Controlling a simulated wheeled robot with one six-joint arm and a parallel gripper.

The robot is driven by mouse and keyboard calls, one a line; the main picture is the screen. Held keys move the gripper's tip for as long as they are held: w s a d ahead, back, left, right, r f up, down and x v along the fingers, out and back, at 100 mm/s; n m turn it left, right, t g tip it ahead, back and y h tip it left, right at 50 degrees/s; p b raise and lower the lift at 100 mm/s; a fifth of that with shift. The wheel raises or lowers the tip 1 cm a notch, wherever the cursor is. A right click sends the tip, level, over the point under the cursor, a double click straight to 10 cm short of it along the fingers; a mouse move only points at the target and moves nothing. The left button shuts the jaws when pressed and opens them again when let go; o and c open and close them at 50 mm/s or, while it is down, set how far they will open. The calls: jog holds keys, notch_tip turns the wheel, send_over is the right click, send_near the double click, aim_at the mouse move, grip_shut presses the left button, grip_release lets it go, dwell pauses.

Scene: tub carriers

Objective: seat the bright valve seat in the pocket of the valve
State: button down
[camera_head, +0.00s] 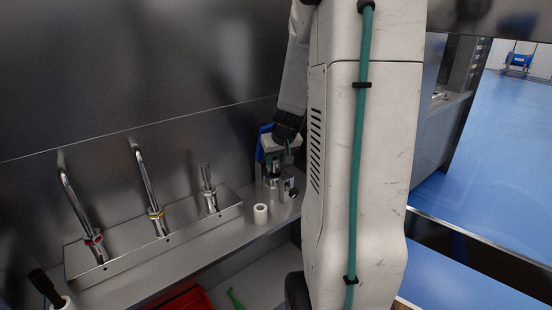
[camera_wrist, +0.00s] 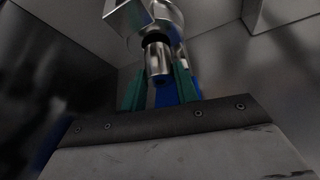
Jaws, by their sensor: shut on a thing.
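My gripper (camera_wrist: 160,88), with two green fingers, is shut on a bright metal cylinder, which I take as the valve seat (camera_wrist: 159,61). Beyond the cylinder's far end are a dark ring and a larger metal body, which looks like the valve (camera_wrist: 163,12). The cylinder lines up with the dark ring; whether it is inside the pocket or only against it, I cannot tell. In the head view my gripper (camera_head: 276,158) points down over the small metal fixture (camera_head: 284,190) at the far end of the counter. The pocket itself is hidden.
A white roll (camera_head: 260,213) stands on the steel counter (camera_head: 225,240) just in front of the fixture. A steel rail (camera_head: 130,252) with two bent pipes and a short post stands left. A red tub (camera_head: 188,300) is below. A dark back wall rises close behind.

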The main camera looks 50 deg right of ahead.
aim_at(277, 162)
jog(key=shift+f, duration=1.55)
jog(key=c, duration=1)
grip_release()
jog(key=shift+r, duration=0.1)
jog(key=v, duration=0.7)
jog(key=shift+s+r, duration=0.2)
jog(key=shift+r, duration=0.1)
